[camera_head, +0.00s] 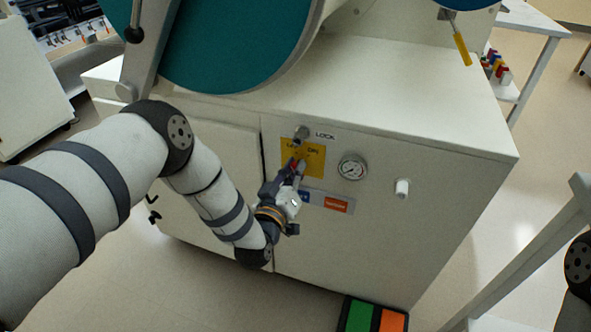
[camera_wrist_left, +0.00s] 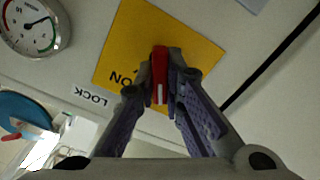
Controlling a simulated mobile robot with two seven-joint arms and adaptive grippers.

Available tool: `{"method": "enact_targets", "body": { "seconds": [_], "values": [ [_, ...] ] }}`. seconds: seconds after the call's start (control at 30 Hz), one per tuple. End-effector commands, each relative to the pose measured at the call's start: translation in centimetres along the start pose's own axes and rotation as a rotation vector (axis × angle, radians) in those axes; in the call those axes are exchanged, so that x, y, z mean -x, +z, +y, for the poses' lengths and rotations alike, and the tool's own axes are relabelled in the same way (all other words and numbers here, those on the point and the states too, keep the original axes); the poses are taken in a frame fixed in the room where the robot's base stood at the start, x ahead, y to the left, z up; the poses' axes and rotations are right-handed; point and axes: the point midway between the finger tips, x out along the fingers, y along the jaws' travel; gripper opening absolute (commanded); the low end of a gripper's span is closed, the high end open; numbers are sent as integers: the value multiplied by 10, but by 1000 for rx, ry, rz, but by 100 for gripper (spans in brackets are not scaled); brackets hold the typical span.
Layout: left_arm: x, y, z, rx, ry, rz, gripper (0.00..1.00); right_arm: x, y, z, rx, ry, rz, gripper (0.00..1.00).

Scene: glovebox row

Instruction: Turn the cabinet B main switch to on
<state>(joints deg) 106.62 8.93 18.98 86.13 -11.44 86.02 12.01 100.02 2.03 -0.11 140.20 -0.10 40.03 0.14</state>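The main switch has a red handle (camera_wrist_left: 160,62) with a white mark, on a yellow plate (camera_wrist_left: 200,54) on the white cabinet front. In the head view the yellow plate (camera_head: 315,165) sits below the LOCK label, and my gripper partly covers it. The word ON shows upside down left of the handle in the left wrist view. My left gripper (camera_head: 297,168) is at the switch. In the left wrist view its two fingers (camera_wrist_left: 161,82) lie close against both sides of the red handle. The plate's other label is partly hidden. My right gripper is out of view.
A round gauge (camera_head: 352,167) and a white knob (camera_head: 402,188) are right of the plate. A blue and orange label (camera_head: 335,203) is below it. A metal lock (camera_head: 302,132) is above. A green and orange pedal (camera_head: 376,316) stands on the floor.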

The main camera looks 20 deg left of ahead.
Motion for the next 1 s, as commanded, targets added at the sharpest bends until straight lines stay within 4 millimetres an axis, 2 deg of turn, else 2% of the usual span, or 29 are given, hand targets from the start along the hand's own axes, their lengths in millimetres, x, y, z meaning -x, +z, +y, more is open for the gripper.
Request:
{"method": "enact_targets", "body": {
  "seconds": [0.33, 1.0],
  "values": [
    [0, 0, 2, -67, 3, -1, 0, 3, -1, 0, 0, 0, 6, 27],
    [1, 1, 4, -467, 2, -2, 0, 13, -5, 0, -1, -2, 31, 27]
  ]
}}
